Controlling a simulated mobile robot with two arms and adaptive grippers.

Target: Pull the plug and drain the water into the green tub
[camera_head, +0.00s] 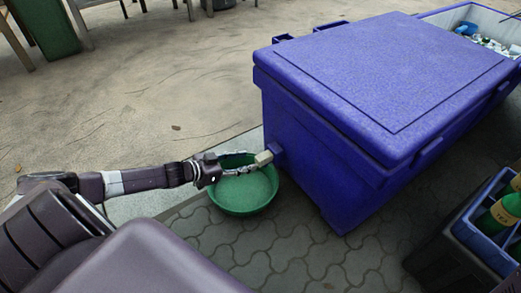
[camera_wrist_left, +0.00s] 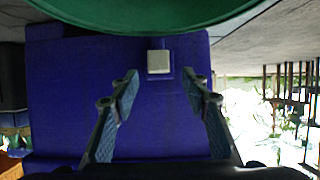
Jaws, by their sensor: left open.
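A blue cooler (camera_head: 340,120) with its lid shut stands right of centre in the head view. A pale, blocky plug (camera_head: 264,158) sticks out low on its near left side. In the left wrist view the plug (camera_wrist_left: 158,61) is a pale square against the blue cooler wall (camera_wrist_left: 70,100). The green tub (camera_head: 243,193) stands on the ground below the plug; its rim (camera_wrist_left: 150,22) shows at the top of the wrist view. My left gripper (camera_head: 249,168) is above the tub. Its fingers (camera_wrist_left: 161,84) are open and empty, with the plug just beyond and between the tips. My right gripper is out of view.
A dark crate (camera_head: 480,240) with green bottles stands at the lower right. A second open blue cooler (camera_head: 440,18) with ice is at the back right. Wooden furniture legs are at the upper left. The sandy ground (camera_head: 130,100) at left is clear.

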